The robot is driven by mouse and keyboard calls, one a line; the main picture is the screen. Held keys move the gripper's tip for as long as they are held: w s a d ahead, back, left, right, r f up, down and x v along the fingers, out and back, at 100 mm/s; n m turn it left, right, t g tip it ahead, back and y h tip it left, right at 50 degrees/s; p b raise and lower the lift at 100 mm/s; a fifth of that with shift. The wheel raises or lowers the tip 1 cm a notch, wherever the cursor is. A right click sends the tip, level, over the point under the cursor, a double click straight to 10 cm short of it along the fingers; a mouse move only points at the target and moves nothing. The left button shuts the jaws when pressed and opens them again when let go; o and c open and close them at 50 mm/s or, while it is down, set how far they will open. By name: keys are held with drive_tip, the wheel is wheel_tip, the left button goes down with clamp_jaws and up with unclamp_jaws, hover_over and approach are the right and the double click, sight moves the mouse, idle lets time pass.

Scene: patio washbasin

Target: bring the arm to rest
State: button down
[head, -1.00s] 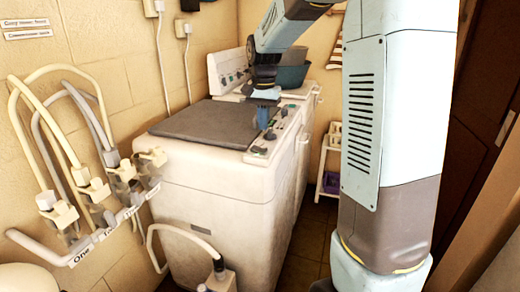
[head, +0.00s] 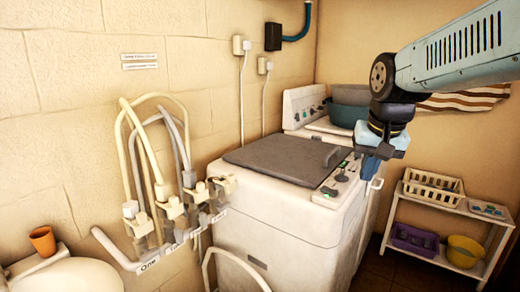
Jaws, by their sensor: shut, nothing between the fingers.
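My gripper (head: 370,168) hangs from my arm, which enters at the right edge of the head view. Its blue fingers point down and are shut with nothing between them. In the picture it is over the right front edge of the white washing machine (head: 275,228), beside the control panel (head: 338,182). I cannot tell how high above or in front of the machine it is.
The machine has a dark lid (head: 283,158), with a teal basin (head: 349,107) behind. Hoses hang from a labelled wall rack (head: 148,262) at left. An orange cup (head: 42,241) stands on the white basin's edge (head: 80,275). A white shelf (head: 440,212) holds baskets and a yellow bowl.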

drive_tip(key=s+f+n+t, duration=0.1)
drive_tip(key=s+n+t, duration=0.1)
drive_tip(key=s, duration=0.7)
drive_tip(key=shift+s+f+n, duration=0.3)
drive_tip(key=shift+s+f, duration=0.05)
drive_tip(key=c, duration=1.8)
unclamp_jaws()
